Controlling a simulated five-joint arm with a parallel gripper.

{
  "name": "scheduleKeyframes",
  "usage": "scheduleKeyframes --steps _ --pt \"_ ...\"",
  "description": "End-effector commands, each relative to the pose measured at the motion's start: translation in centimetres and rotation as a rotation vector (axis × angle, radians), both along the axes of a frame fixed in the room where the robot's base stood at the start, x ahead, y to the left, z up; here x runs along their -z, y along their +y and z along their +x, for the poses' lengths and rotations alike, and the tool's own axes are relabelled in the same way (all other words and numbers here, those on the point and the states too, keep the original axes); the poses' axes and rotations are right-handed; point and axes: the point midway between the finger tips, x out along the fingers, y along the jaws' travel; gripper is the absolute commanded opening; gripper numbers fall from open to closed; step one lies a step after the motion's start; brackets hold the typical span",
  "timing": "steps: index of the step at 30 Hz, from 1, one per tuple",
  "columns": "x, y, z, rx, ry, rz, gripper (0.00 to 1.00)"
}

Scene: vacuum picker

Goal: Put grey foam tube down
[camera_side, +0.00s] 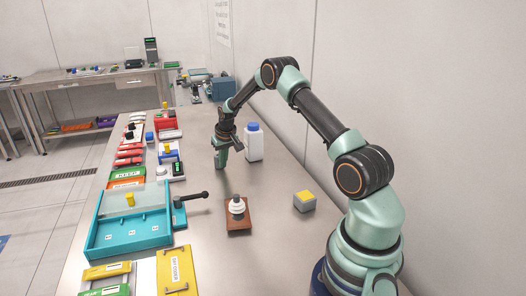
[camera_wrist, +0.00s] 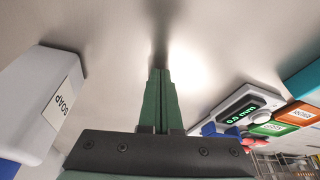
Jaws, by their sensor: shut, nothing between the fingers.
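I cannot make out a grey foam tube in either view. My gripper (camera_side: 219,164) hangs over the metal table, pointing down, left of a white bottle with a blue cap (camera_side: 254,143). In the wrist view my gripper's two green fingers (camera_wrist: 160,75) are pressed together with nothing between them. Below the fingertips only bare table shows. The bottle, labelled SOAP, also shows at the left of the wrist view (camera_wrist: 38,105), apart from the fingers.
A teal tray (camera_side: 160,238) with a clear cover lies at front left. A brown board (camera_side: 239,225) bears a stack of pale rings. A grey block with a yellow top (camera_side: 304,202) stands right of it. A gauge reading 0.0 mm (camera_wrist: 243,108) lies right of my fingers.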

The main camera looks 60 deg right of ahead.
Motion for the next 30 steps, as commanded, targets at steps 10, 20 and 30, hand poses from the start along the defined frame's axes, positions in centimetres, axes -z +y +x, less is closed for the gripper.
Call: scheduleKeyframes --steps 10,20,30 --pt "0.0 -0.1 0.2 0.0 0.001 0.0 0.0" --pt "0.0 0.3 -0.5 0.0 0.001 0.0 0.0" --pt "-1.1 2.0 -3.5 0.0 -0.003 -0.001 0.0"
